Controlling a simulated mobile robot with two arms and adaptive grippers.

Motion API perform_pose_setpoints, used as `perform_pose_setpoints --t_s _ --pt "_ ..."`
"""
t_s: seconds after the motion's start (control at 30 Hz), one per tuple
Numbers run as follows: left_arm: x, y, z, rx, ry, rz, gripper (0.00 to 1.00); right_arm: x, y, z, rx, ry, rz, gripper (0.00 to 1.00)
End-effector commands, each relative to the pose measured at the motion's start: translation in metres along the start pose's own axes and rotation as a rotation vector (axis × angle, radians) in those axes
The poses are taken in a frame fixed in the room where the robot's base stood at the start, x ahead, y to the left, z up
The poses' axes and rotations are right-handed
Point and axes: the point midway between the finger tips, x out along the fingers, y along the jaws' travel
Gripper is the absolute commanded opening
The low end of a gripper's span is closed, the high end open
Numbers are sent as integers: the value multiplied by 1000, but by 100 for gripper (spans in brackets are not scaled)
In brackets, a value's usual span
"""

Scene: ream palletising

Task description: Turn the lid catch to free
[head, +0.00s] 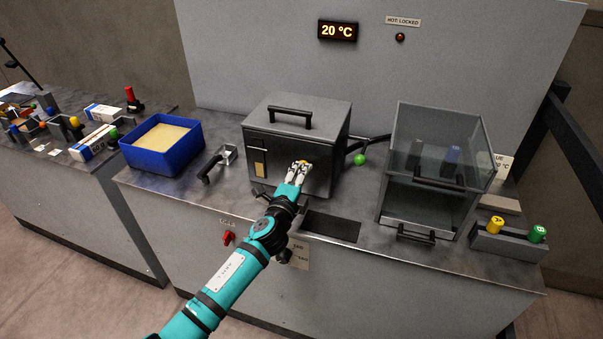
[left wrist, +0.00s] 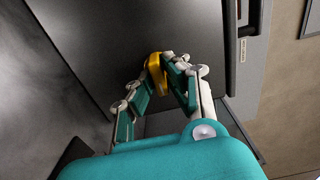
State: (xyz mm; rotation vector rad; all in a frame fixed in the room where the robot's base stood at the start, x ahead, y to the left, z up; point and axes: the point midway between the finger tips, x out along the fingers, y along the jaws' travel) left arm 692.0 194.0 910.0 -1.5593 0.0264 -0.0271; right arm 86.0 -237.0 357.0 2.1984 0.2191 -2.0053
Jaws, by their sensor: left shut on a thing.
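A dark grey metal box (head: 272,150) with a black handle on its lid stands at the middle of the bench. My left gripper (head: 300,166) is at the box's front face. In the left wrist view my left gripper (left wrist: 160,72) is shut on a yellow lid catch (left wrist: 155,66), which stands out from the box's dark face (left wrist: 95,40). The fingers cover part of the catch, and I cannot tell how far it is turned. Only a small bit of yellow shows between the fingertips in the head view. My right gripper is in neither view.
A blue tray (head: 140,159) of pale material stands left of the box. A clear-walled cabinet (head: 436,135) with black handles stands at the right. A green ball knob (head: 360,159) is close beside the box. A display (head: 337,31) reads 20 °C.

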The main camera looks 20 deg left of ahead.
Motion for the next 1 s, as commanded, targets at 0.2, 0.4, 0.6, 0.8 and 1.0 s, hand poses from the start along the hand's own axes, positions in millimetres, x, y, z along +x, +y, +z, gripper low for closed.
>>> perform_pose_setpoints --t_s 0.2,0.4,0.6,0.8,1.0 --pt "-1 2 0 7 1 4 0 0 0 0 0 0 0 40" --pt "-1 2 0 7 1 4 20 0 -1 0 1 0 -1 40" --pt "0 1 0 5 0 2 35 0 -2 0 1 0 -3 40" --pt "-2 1 0 4 0 1 35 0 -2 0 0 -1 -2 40" --pt "-24 2 0 4 2 2 35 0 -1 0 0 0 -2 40"
